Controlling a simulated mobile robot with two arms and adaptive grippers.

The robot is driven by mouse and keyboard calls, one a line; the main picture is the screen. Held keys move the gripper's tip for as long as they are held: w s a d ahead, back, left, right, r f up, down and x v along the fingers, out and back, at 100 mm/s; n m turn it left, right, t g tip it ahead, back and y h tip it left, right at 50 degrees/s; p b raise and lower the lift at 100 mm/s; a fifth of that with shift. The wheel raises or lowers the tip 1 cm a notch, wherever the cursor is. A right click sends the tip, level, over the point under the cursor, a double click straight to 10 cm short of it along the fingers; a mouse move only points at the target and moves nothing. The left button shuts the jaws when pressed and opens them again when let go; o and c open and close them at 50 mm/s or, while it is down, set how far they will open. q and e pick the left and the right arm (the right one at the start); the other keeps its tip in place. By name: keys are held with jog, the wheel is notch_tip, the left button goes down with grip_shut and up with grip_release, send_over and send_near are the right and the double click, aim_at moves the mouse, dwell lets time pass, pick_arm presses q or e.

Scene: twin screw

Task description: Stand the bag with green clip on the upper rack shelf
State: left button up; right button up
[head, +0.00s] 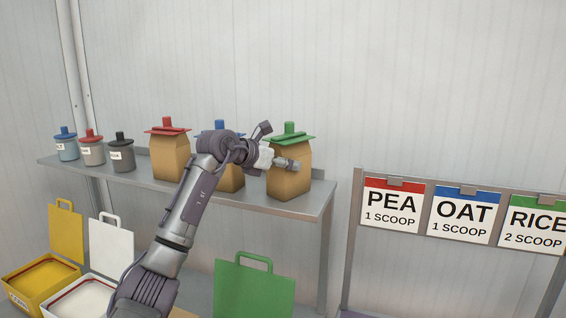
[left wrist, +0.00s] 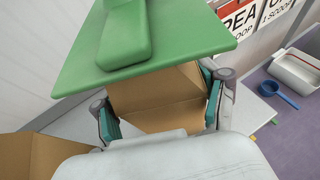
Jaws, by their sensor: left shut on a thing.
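The bag with green clip (head: 291,176) is a brown paper bag at the right end of the upper rack shelf (head: 215,195). It looks upright, with its base at the shelf surface; I cannot tell whether it rests fully there. Its green clip (head: 290,138) also shows large in the left wrist view (left wrist: 185,35). My left gripper (head: 285,163) reaches in from the left and is shut on the bag's upper body. In the left wrist view my left gripper (left wrist: 162,108) has a finger on either side of the bag (left wrist: 155,95). My right gripper is not in view.
A red-clip bag (head: 170,158) and a blue-clip bag (head: 232,180), partly behind my arm, stand to the left. Several lidded jars (head: 91,152) stand further left. Label signs (head: 392,208) hang at right. A blue scoop (left wrist: 278,93) lies on a purple surface.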

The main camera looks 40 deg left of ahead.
pick_arm(q)
jog(key=o, duration=1.3)
jog(key=b+v, duration=0.4)
jog(key=v, duration=0.8)
jog(key=shift+r, duration=0.15)
